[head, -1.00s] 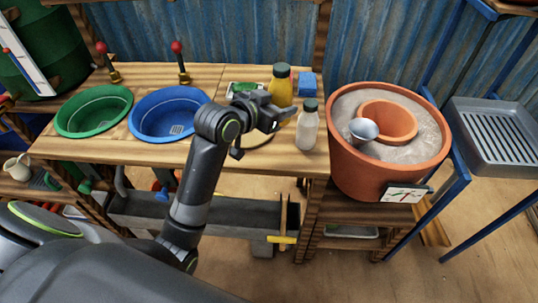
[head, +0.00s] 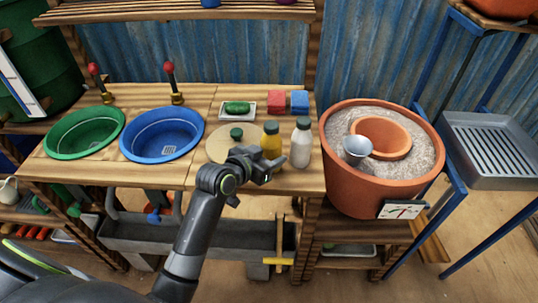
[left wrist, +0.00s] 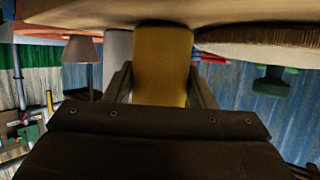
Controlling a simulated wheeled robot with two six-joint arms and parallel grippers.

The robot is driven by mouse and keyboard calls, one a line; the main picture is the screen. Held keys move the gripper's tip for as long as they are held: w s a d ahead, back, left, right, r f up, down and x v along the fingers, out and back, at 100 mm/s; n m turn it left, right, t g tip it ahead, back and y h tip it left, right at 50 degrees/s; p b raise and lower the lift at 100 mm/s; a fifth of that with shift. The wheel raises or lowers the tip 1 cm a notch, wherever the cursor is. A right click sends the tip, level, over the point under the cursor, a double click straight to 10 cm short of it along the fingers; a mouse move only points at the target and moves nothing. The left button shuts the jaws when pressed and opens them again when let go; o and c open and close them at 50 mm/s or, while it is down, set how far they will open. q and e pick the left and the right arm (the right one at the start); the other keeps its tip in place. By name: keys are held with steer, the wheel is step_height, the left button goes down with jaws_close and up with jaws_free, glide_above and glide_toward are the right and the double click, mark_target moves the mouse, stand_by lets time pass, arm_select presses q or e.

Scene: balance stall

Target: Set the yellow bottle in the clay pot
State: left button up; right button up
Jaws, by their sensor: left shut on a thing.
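The yellow bottle (head: 270,141), with a dark green cap, is upright on or just above the wooden counter, left of a white bottle. My left gripper (head: 262,166) is shut on its lower part; I cannot tell whether its base touches the counter. In the left wrist view the yellow bottle (left wrist: 162,65) fills the space between the two fingers (left wrist: 160,88). The large clay pot (head: 345,185) stands to the right, holding grey sand and a smaller clay pot (head: 407,154). My right gripper is not in view.
A white bottle (head: 301,146) stands close beside the yellow one. A metal cup (head: 357,147) leans at the small pot's left rim. A round tan disc (head: 222,150) with a green knob lies left. Red (head: 276,102) and blue (head: 299,102) blocks are behind. A gauge (head: 403,209) fronts the large pot.

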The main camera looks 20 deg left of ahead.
arm_select(q)
steer(key=o, duration=0.7)
steer(key=shift+f, duration=0.2)
steer(key=o, duration=0.5)
steer(key=shift+r, duration=0.1)
